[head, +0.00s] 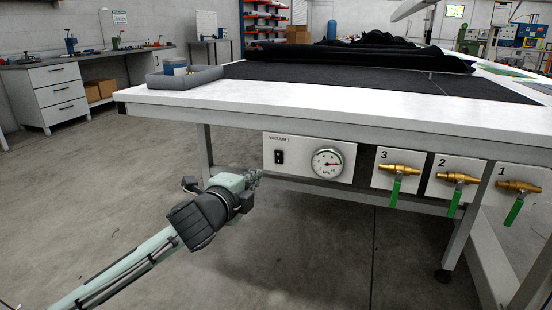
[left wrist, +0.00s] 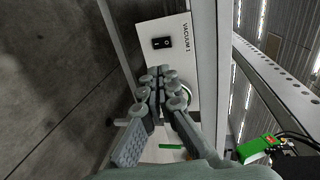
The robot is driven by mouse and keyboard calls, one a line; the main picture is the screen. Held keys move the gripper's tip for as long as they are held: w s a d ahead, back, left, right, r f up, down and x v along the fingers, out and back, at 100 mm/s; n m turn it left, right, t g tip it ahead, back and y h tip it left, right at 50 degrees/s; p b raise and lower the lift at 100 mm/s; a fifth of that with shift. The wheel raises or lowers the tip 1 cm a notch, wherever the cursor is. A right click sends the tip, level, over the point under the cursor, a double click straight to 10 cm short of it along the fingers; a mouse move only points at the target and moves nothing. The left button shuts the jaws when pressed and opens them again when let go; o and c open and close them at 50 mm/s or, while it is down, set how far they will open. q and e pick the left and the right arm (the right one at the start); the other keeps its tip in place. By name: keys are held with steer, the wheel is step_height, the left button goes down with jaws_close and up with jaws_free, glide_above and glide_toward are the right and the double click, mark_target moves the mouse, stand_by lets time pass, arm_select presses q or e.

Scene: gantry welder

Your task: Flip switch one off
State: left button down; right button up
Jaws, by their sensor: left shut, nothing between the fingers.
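A black rocker switch (head: 279,156) sits on a white panel (head: 309,174) labelled VACUUM 1, under the front edge of the table. The switch also shows in the left wrist view (left wrist: 162,43); I cannot tell which way its rocker is tipped. My left gripper (head: 257,176) is shut and empty, just left of and below the switch in the head view. In the left wrist view its fingertips (left wrist: 157,76) point toward the switch, with a gap in the picture between them. My right gripper is not in view.
A round gauge (head: 328,163) is on the panel right of the switch. Brass valves with green handles (head: 397,190) sit on plates numbered 3, 2 and 1 farther right. A grey tray (head: 184,83) and black fabric (head: 350,58) lie on the white table. The floor on the left is clear.

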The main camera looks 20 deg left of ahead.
arm_select(q)
glide_toward(278, 155)
steer(key=w, duration=0.2)
steer(key=w+f, duration=0.1)
steer(key=w, duration=0.2)
steer(key=shift+w+d+f+b, duration=0.15)
steer(key=shift+d+f+b, duration=0.1)
steer(key=shift+b, duration=0.15)
steer(key=shift+w, duration=0.5)
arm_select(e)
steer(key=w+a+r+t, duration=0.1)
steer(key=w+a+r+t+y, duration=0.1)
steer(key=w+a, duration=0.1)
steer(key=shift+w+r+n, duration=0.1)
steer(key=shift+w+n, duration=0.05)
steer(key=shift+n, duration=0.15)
arm_select(q)
steer(key=shift+r, duration=0.15)
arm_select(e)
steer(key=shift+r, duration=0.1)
